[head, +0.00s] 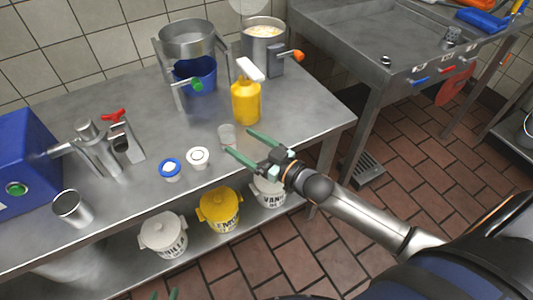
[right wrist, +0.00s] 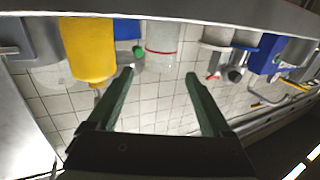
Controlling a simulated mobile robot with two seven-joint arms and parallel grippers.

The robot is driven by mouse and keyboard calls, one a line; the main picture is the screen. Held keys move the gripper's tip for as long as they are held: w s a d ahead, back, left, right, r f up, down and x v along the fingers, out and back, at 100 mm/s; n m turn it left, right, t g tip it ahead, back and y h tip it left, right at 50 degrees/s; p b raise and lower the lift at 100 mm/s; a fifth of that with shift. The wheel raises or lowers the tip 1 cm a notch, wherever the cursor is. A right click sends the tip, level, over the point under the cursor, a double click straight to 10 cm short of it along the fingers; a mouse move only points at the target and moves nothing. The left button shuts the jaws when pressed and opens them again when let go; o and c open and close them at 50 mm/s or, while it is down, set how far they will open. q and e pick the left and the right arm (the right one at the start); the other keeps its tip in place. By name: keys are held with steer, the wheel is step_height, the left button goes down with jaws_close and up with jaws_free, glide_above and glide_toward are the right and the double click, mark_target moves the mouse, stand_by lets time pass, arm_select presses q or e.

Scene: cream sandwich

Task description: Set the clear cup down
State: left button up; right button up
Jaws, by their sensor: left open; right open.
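The clear cup (head: 227,132) stands upright on the steel counter (head: 290,120), in front of the yellow bottle. It also shows upside down in the right wrist view (right wrist: 162,38), where a thin red line runs across it. My right gripper (head: 239,142) is open, with its green fingers pointing at the cup. In the right wrist view my right gripper (right wrist: 159,74) has a fingertip to either side of the cup's line, and a gap shows between the fingers and the cup. Only the green fingertips of my left gripper (head: 165,295) show at the bottom edge.
The yellow bottle (head: 246,104) stands close behind the cup. A white round container (head: 198,158) and a blue-rimmed one (head: 170,169) sit to its left. A metal cup (head: 72,208) stands further left. Lidded tubs, including a yellow one (head: 220,208), are on the lower shelf.

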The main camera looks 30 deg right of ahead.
steer(key=v, duration=0.8)
steer(key=s+a+f+m+g+h, duration=0.1)
steer(key=s+a+f+g+h, duration=0.1)
steer(key=s+f, duration=0.4)
steer(key=s+a+f+m+g+h, duration=0.1)
steer(key=s+a+f+g, duration=0.4)
steer(key=f, duration=0.5)
steer(key=shift+s+a+h+p, duration=0.35)
steer(key=shift+s+h, duration=0.25)
steer(key=shift+s, duration=0.55)
steer(key=shift+r, duration=0.1)
steer(key=shift+c, duration=0.2)
